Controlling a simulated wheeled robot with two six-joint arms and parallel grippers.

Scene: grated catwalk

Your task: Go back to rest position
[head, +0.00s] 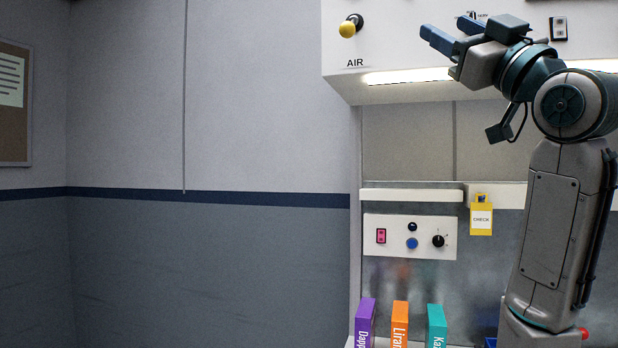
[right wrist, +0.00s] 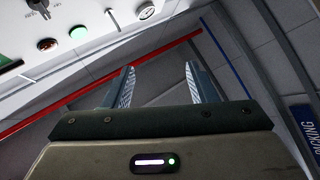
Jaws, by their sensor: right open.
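My right gripper (head: 440,40) is raised high at the upper right of the head view, in front of the white overhead panel. Its fingers point left and it looks empty. In the right wrist view my right gripper (right wrist: 160,88) shows its two fingers standing apart with nothing between them. My right arm runs up along the right side of the head view. My left gripper is in neither view.
The overhead panel (head: 400,28) carries a yellow AIR knob (head: 348,28). Below are a control box (head: 410,236), a yellow CHECK tag (head: 481,217), and purple (head: 364,322), orange (head: 399,325) and teal (head: 436,325) boxes.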

